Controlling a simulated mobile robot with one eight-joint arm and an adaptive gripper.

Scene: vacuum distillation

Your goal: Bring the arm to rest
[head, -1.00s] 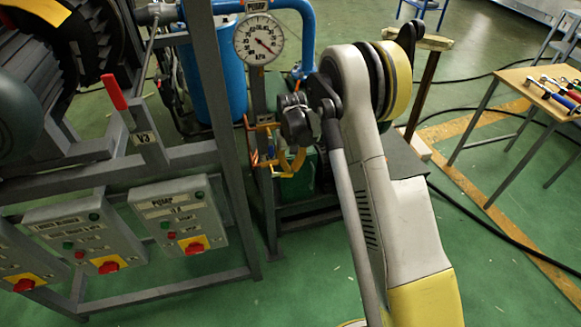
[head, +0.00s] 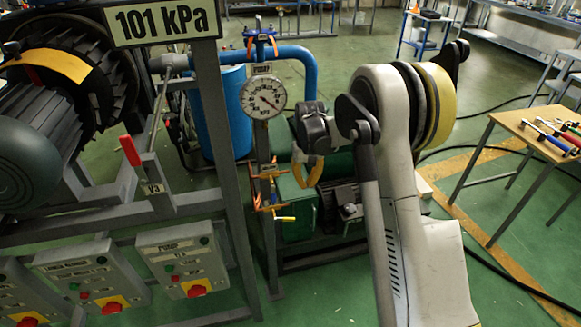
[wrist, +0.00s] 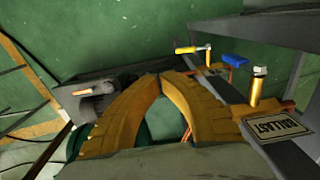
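My gripper (head: 308,182) hangs from my raised, folded arm near the middle of the head view. Its yellow fingers point down above the green pump unit. In the wrist view the two curved fingertips (wrist: 161,77) meet, and I see nothing held between them. The pipe stand with orange clamps (head: 266,190) is just left of the gripper in the head view.
A dial gauge (head: 263,97) tops the stand. Left are a grey frame with a red lever (head: 130,151), control boxes (head: 187,262) and a 101 kPa sign (head: 163,24). A wooden table with tools (head: 520,128) stands right. Green floor between is open, crossed by black cables.

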